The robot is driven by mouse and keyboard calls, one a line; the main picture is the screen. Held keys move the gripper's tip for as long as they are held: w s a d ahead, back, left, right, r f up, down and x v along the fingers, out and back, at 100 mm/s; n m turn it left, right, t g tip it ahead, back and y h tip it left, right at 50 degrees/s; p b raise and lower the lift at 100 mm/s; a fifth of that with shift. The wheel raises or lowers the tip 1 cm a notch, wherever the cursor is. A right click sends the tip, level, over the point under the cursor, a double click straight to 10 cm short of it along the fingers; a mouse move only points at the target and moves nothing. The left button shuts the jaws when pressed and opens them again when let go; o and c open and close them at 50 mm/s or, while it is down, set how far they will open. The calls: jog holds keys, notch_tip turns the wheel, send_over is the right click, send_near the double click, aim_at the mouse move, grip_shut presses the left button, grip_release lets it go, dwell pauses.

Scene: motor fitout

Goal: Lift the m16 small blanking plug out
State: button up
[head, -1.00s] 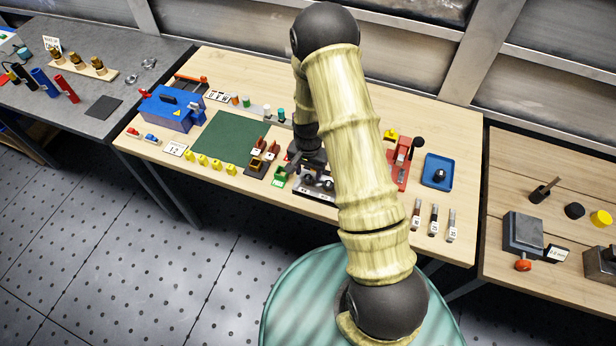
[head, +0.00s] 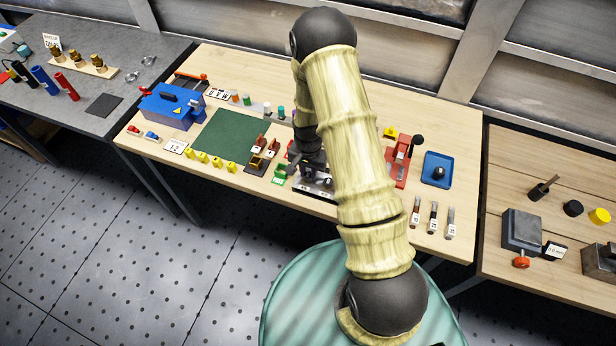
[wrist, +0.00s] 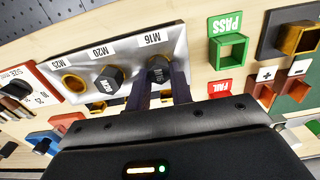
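The M16 small blanking plug (wrist: 158,67) is a dark plug in the M16 place of a light metal plate (wrist: 130,47), beside the M16 label in the wrist view. My gripper (wrist: 167,82) is over it, with its two dark fingers reaching down on either side of the plug. The fingers partly hide the plug, and I cannot tell whether they press on it. In the head view my arm covers much of the plate (head: 312,186); my gripper (head: 306,168) is small and dark there.
A larger dark plug (wrist: 108,79) sits in the M20 place, and the M25 place shows an open brass ring (wrist: 74,82). A green PASS holder (wrist: 229,50) and a red FAIL holder stand right of the plate. A blue tray (head: 438,170) lies at the bench's right.

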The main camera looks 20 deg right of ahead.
aim_at(309, 174)
jog(key=shift+r, duration=0.15)
grip_shut()
notch_tip(309, 174, up, 10)
jog(key=b, duration=0.2)
jog(key=shift+b, duration=0.4)
jog(key=shift+f, duration=0.2)
